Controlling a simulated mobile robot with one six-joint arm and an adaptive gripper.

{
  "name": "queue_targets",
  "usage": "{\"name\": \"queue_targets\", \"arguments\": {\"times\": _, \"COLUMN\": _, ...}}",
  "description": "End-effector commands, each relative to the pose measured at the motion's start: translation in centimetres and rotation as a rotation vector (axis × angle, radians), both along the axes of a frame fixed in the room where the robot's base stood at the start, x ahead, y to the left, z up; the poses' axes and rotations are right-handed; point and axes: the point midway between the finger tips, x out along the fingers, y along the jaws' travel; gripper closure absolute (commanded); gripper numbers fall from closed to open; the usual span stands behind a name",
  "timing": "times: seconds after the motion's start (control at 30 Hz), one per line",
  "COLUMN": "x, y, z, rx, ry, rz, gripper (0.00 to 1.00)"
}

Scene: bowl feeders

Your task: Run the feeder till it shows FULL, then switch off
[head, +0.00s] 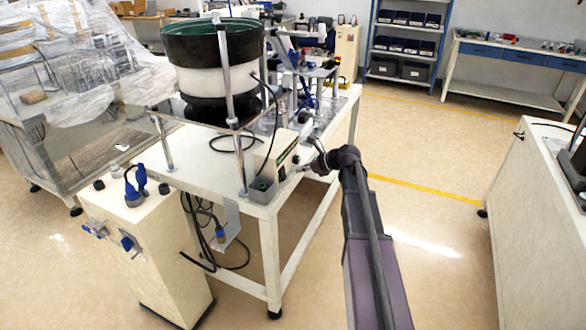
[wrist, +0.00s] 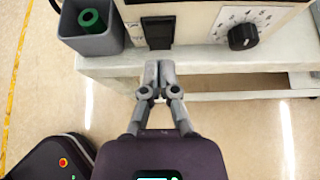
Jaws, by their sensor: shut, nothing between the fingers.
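The bowl feeder (head: 213,45), with a dark green bowl above a white drum, stands on a white table in the head view. Its cream control box (head: 272,152) sits at the table's front right edge. In the wrist view the box face carries a black rocker switch (wrist: 158,32) and a black dial (wrist: 243,37) with a numbered scale. I cannot tell which way the switch is pressed. No FULL sign is readable in either view. My gripper (wrist: 159,66) is shut and empty, its fingertips just in front of and below the switch; it also shows in the head view (head: 302,167).
A small grey bin (wrist: 99,43) holding a green ring-shaped part (wrist: 91,20) stands left of the switch. A cream cabinet (head: 150,250) with blue connectors is at the front left. Another bench (head: 535,190) stands at right. Open floor lies between.

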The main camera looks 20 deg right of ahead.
Motion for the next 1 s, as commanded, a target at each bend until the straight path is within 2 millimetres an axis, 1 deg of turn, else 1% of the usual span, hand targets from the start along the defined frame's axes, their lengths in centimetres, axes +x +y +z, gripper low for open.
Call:
{"name": "queue_targets", "arguments": {"times": 0.03, "x": -0.4, "y": -0.4, "z": 1.0, "rx": 0.000, "ry": 0.000, "rz": -0.001, "gripper": 1.00}}
{"name": "queue_targets", "arguments": {"times": 0.6, "x": -3.2, "y": -3.5, "z": 5.4, "rx": 0.000, "ry": 0.000, "rz": 0.000, "gripper": 1.00}}
{"name": "queue_targets", "arguments": {"times": 0.8, "x": -3.8, "y": -4.2, "z": 6.2, "rx": 0.000, "ry": 0.000, "rz": 0.002, "gripper": 1.00}}
{"name": "queue_targets", "arguments": {"times": 1.0, "x": -4.0, "y": -4.3, "z": 6.4, "rx": 0.000, "ry": 0.000, "rz": 0.004, "gripper": 1.00}}
